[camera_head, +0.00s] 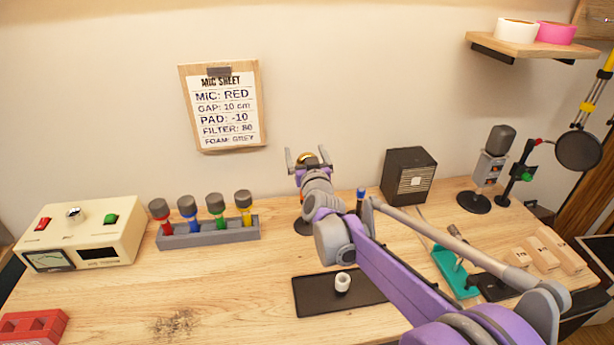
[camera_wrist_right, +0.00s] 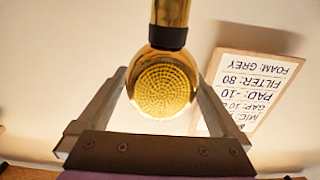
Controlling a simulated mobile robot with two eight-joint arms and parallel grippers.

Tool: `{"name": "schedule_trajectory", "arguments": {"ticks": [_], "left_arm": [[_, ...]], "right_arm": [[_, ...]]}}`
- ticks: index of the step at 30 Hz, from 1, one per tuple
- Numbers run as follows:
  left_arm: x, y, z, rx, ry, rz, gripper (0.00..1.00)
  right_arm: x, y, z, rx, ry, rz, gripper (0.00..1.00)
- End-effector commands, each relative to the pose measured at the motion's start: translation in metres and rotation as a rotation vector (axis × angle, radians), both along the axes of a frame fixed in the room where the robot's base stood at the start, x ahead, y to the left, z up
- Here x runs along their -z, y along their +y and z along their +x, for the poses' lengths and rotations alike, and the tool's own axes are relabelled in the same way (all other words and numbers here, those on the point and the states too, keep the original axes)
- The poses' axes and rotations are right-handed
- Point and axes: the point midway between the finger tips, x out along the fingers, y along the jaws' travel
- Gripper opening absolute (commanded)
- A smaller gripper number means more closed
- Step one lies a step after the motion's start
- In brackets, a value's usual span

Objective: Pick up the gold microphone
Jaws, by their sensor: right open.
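The gold microphone (camera_wrist_right: 166,84) has a round perforated head and a black ring, with a gold body running out of the top of the right wrist view. In the head view only a bit of its gold head (camera_head: 307,157) shows, behind my right gripper (camera_head: 305,160). My right gripper is open, with one finger on each side of the microphone's head in the wrist view (camera_wrist_right: 163,80). I cannot tell whether either finger touches it. A dark round base (camera_head: 303,226) shows below the gripper; the part between is hidden by my arm. My left gripper is not in view.
A grey rack (camera_head: 210,234) of several coloured microphones and a cream meter box (camera_head: 85,234) stand left. A black speaker cube (camera_head: 408,177) is close right of the gripper. A grey microphone on a stand (camera_head: 492,165) is farther right. A mic sheet (camera_head: 222,107) hangs behind.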

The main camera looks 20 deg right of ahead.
Motion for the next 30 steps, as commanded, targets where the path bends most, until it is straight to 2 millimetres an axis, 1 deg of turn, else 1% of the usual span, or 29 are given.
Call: {"name": "schedule_trajectory", "arguments": {"ticks": [2,8,9,14,15,17,21,23,24,25,30], "left_arm": [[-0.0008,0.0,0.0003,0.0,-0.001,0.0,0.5],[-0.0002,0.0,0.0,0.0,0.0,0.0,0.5],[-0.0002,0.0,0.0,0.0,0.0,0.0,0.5],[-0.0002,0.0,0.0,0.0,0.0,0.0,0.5],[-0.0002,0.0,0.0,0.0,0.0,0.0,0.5],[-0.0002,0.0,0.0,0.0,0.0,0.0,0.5],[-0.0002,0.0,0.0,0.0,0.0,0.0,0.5],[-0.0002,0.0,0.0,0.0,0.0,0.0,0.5],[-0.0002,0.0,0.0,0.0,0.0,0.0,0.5],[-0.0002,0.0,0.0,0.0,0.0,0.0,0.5],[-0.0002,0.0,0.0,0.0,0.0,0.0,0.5]], "right_arm": [[0.0001,-0.0009,0.0031,0.0,0.0,0.0,1.0],[0.0008,-0.0008,0.003,0.0,0.0,0.0,1.0],[0.0008,-0.0007,0.0029,0.0,0.0,0.0,0.93],[0.0007,-0.0006,0.0028,0.0,0.0,0.0,0.64],[0.0007,-0.0006,0.0028,0.0,0.0,0.0,0.57],[0.0007,-0.0006,0.0028,0.0,0.0,0.0,0.46],[0.0007,-0.0005,0.0028,0.0,0.001,0.001,0.21],[0.0007,-0.0005,0.0028,0.0,0.001,0.001,0.1],[0.0007,-0.0005,0.0028,0.0,0.001,0.001,0.03],[0.0007,-0.0005,0.0028,0.0,0.001,0.001,0.0],[0.0002,-0.0006,0.0026,0.0,0.0,0.001,0.0]]}}
